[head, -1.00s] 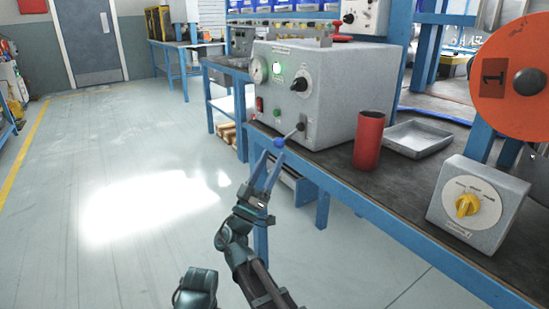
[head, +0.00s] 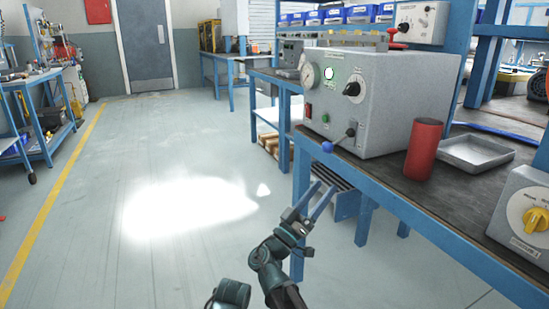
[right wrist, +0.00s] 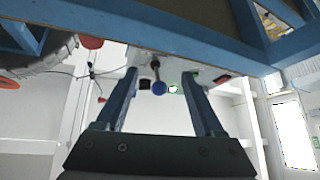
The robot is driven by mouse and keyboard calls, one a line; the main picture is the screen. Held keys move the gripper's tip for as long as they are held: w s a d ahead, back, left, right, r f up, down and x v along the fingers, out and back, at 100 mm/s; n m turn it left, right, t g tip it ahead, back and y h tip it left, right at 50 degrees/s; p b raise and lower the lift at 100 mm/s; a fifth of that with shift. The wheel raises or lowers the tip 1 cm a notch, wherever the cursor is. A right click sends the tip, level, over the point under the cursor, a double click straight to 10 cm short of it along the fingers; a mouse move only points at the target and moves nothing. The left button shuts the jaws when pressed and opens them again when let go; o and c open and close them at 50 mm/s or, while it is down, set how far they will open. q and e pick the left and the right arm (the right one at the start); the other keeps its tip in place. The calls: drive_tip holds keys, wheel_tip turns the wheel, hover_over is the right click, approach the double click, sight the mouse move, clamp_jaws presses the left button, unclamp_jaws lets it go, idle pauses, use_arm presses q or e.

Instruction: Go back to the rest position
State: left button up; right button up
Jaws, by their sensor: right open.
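My right gripper (head: 326,188) is open and empty, in front of the blue bench edge. Both its fingers show in the right wrist view (right wrist: 160,100). The blue ball knob (head: 327,147) on the lever of the grey box lies beyond the fingertips, apart from them. In the right wrist view the knob (right wrist: 159,88) appears between the fingers. The grey box (head: 392,105) has a gauge, a black dial and a lit green lamp, and stands on the bench. My left gripper is not in view.
The bench (head: 455,205) with its blue frame runs along the right. A red cylinder (head: 422,150), a grey tray (head: 477,152) and a box with a yellow knob (head: 522,212) stand on it. The floor (head: 130,170) at left is open. A blue rack (head: 40,115) stands far left.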

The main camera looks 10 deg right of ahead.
drive_tip(key=s+d+f+n+g+y, duration=0.1)
drive_tip(key=s+d+f+g+y, duration=0.15)
drive_tip(key=f, duration=0.55)
drive_tip(key=s+d+f+g+y, duration=0.2)
drive_tip(key=d+f+g+y, duration=0.2)
drive_tip(key=f, duration=0.4)
drive_tip(key=s+d+f+n+g+y, duration=0.1)
drive_tip(key=s+d+f+g+y, duration=0.2)
drive_tip(key=f, duration=0.5)
drive_tip(key=s+a+f+n+g+y, duration=0.4)
drive_tip(key=s+a+f+n+y, duration=0.15)
drive_tip(key=a+f+y, duration=0.55)
drive_tip(key=s+a+r+n+h+p, duration=0.1)
drive_tip(key=s+a+r+n+p, duration=0.15)
drive_tip(key=a+r+p, duration=0.5)
drive_tip(key=s+a+r+n+p, duration=0.1)
drive_tip(key=s+a+r+p, duration=0.3)
drive_tip(key=r+p, duration=0.55)
wheel_tip(320, 180, up, 37)
drive_tip(key=p, duration=3.6)
drive_tip(key=shift+f+g, duration=0.15)
drive_tip(key=shift+g, duration=0.1)
